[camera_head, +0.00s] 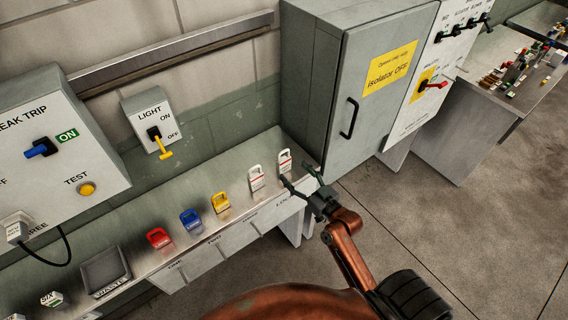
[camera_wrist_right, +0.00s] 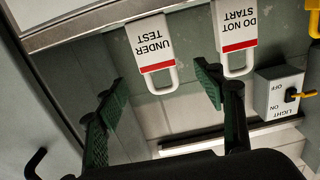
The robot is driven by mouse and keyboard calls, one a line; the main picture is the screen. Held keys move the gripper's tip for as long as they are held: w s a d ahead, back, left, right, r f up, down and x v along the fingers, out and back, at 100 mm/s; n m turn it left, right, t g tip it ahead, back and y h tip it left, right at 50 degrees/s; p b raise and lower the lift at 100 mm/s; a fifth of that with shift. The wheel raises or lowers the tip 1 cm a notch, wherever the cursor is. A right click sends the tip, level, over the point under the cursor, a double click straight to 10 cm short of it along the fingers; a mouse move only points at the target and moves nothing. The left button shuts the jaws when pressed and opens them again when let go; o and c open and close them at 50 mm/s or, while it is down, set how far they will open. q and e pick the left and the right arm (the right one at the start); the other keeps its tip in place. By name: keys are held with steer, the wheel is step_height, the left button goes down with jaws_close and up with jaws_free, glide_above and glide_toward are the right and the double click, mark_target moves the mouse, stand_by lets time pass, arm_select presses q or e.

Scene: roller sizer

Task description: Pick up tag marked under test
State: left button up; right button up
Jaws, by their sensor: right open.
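The white tag marked UNDER TEST (camera_wrist_right: 153,42), with a red stripe and a loop, shows in the right wrist view. In the head view it is the rightmost white tag (camera_head: 285,160) at the shelf's right end. My right gripper (camera_head: 297,174) is open and empty just in front of it. In the wrist view the fingers of my right gripper (camera_wrist_right: 160,100) stand apart, with the tag's loop showing between them. A DO NOT START tag (camera_wrist_right: 236,24) is beside it, close to one finger; it also shows in the head view (camera_head: 257,178). My left gripper is not in view.
Yellow (camera_head: 221,202), blue (camera_head: 190,218) and red (camera_head: 159,238) padlocks stand along the shelf, with a waste tray (camera_head: 105,270) farther left. A grey cabinet (camera_head: 330,90) rises close behind and right of the tags. A light switch box (camera_head: 150,118) is on the wall.

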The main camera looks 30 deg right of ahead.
mark_target(286, 161)
steer(key=w, duration=0.8)
steer(key=shift+a+r, duration=0.1)
steer(key=shift+a, duration=0.05)
steer(key=shift+c, duration=0.5)
steer(key=c, duration=1.2)
